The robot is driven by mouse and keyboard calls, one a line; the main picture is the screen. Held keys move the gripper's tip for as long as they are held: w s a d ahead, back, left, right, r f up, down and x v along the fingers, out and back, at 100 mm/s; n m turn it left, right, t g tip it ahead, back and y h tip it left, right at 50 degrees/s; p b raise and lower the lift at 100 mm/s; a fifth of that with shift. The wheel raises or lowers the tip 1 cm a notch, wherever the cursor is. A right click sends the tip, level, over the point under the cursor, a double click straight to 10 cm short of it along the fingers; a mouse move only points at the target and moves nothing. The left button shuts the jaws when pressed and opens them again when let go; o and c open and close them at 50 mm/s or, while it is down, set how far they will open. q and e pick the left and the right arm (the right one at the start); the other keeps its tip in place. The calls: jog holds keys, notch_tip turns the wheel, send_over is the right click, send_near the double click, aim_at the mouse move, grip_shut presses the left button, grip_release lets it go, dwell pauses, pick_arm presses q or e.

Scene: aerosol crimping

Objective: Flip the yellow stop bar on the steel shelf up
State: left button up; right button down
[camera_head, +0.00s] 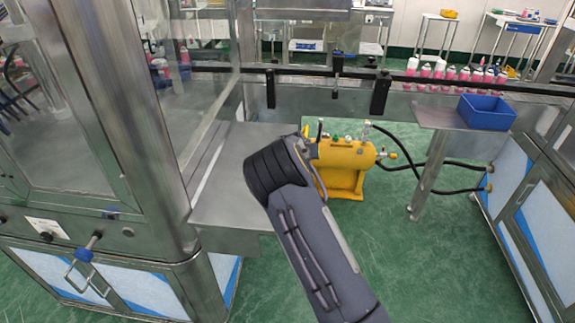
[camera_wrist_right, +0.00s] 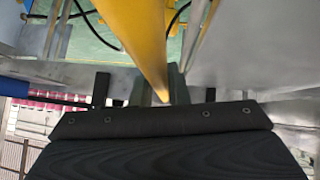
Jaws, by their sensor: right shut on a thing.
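The steel shelf (camera_head: 235,190) is at left centre in the head view, beside the glass-walled machine. My right arm reaches up from the bottom, and its dark wrist lies at the shelf's right edge, hiding its gripper and most of that edge. In the right wrist view the yellow stop bar (camera_wrist_right: 138,40) runs from the top edge down, narrowing to an end between the fingers of my right gripper (camera_wrist_right: 165,88). The gripper is shut on the bar. I cannot tell the bar's angle to the shelf. My left gripper is in neither view.
A yellow tank unit (camera_head: 345,165) with black hoses stands on the green floor behind my right arm. A blue bin (camera_head: 487,112) sits on a small steel shelf at right. A dark rail (camera_head: 430,82) crosses behind, with pink bottles beyond. Open floor lies to the right.

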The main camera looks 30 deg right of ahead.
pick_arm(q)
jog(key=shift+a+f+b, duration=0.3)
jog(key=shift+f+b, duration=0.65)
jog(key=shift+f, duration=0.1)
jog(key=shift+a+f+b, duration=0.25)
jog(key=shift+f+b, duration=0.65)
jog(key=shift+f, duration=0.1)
pick_arm(e)
jog(key=shift+w+a+r+n+g+h, duration=0.1)
jog(key=shift+w+a+n+g+h, duration=0.4)
jog(key=shift+h, duration=0.3)
jog(key=shift+w+a+r+n+g+h, duration=0.1)
jog(key=shift+w+a+n+g+h, duration=0.2)
jog(key=shift+a+n+h, duration=0.35)
jog(key=shift+h, duration=0.25)
jog(key=c, duration=1.4)
grip_release()
